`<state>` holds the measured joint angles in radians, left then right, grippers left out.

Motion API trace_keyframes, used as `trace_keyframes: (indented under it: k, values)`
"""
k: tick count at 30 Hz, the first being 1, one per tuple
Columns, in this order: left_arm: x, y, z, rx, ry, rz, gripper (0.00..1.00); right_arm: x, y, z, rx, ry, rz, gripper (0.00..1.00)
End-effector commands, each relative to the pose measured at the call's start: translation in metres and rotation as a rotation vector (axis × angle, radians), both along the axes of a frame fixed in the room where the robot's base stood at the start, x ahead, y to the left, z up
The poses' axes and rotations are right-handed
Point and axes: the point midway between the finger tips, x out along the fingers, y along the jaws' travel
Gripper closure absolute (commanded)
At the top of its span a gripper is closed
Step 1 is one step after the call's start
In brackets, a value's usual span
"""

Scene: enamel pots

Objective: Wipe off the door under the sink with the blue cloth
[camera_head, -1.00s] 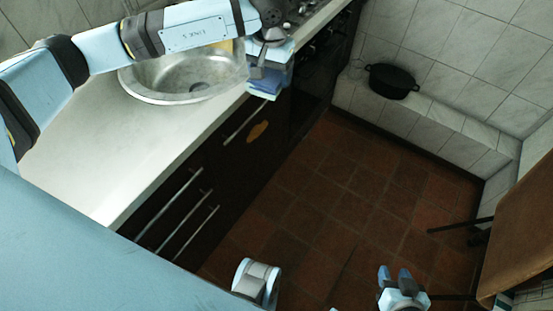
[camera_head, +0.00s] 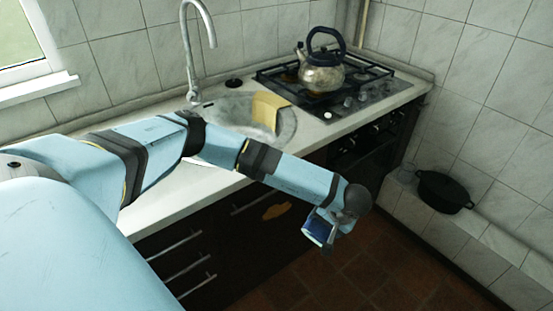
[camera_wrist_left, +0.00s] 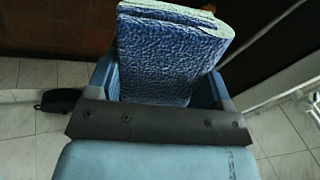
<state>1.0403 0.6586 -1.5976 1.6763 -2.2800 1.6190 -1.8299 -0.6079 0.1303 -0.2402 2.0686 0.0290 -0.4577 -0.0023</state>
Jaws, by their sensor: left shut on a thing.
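The dark door under the sink (camera_head: 245,235) has a yellow-brown stain (camera_head: 276,211) near its top, below its handle (camera_head: 262,200). My left gripper (camera_head: 322,230) is shut on the folded blue cloth (camera_head: 317,231) and holds it in the air, to the right of the stain and below counter height. In the left wrist view the cloth (camera_wrist_left: 165,55) stands up between the fingers. The head view does not show clearly whether it touches a cabinet front; the stain is uncovered. My right gripper is out of view.
The counter edge (camera_head: 165,222) runs above the doors, with the sink (camera_head: 285,125) holding a yellow cloth (camera_head: 268,108). A kettle (camera_head: 322,70) stands on the stove (camera_head: 345,92). A black pot (camera_head: 443,191) sits on the tiled ledge at right. The floor (camera_head: 370,275) in front is clear.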

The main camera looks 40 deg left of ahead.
Motion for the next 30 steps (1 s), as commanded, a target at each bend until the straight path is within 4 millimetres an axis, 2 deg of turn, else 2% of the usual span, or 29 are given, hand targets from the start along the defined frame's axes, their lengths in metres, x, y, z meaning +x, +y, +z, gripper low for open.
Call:
trace_keyframes:
  k: [1,6,9,12,15,18,30]
  values:
    - [-0.008,0.005,-0.035,0.085,-0.009,0.023,0.53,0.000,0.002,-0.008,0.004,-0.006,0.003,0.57]
    - [-0.035,0.043,-0.126,0.458,-0.041,0.123,0.53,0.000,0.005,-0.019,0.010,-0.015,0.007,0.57]
    - [-0.048,0.075,-0.172,0.705,-0.056,0.143,0.53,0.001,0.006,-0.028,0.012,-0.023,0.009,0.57]
    - [-0.052,0.109,-0.204,0.917,-0.088,0.114,0.53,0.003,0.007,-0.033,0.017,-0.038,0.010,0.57]
    - [-0.048,0.133,-0.217,1.042,-0.128,0.057,0.53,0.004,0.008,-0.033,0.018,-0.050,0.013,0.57]
    - [-0.043,0.147,-0.222,1.109,-0.165,0.006,0.53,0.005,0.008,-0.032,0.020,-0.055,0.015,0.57]
    - [-0.034,0.158,-0.223,1.141,-0.193,-0.036,0.53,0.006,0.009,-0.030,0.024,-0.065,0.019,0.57]
